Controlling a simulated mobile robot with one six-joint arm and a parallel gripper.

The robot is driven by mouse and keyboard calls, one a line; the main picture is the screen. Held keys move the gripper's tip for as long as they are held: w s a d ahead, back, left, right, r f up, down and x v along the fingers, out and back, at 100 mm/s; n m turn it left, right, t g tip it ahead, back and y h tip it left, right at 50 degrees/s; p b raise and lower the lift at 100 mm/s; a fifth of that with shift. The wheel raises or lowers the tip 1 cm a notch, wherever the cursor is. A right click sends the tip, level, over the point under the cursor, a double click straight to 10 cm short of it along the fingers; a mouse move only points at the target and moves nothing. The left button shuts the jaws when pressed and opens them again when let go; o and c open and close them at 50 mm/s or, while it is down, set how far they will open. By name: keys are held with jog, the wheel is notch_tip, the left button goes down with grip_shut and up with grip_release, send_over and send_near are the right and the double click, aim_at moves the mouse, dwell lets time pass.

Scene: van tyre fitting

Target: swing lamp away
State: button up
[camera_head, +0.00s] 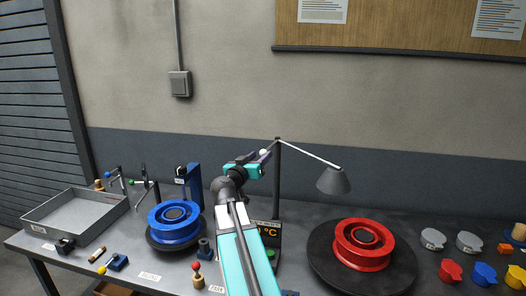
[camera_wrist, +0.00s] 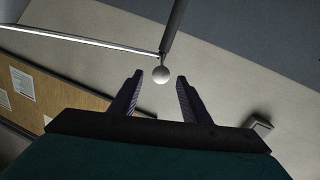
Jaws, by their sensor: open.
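The lamp has a dark upright post (camera_head: 278,185), a thin pale arm (camera_head: 308,153) reaching right, and a grey cone shade (camera_head: 333,181) that hangs near the red wheel. A white ball knob (camera_head: 263,152) sits at the left of the post top. My gripper (camera_head: 265,156) is open beside the post top, with the knob at its fingers. In the wrist view the knob (camera_wrist: 161,74) shows between the two fingertips, with a gap on each side. The lamp arm (camera_wrist: 80,40) runs left from there and the post (camera_wrist: 175,25) runs up. The shade is outside the wrist view.
A red wheel (camera_head: 364,241) lies on a dark turntable (camera_head: 325,270) below the shade. A blue wheel (camera_head: 173,217) stands left of my arm. A grey tray (camera_head: 45,228) is at far left. Coloured lidded pots, including a red one (camera_head: 450,271), stand at right. My arm partly hides a display (camera_head: 268,232).

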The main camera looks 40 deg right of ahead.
aim_at(261, 154)
jog(key=shift+p+x, duration=0.7)
jog(key=shift+x, duration=1.5)
jog(key=shift+c, duration=0.5)
grip_shut()
jog(key=shift+a+f, duration=0.1)
jog(key=shift+a, duration=0.05)
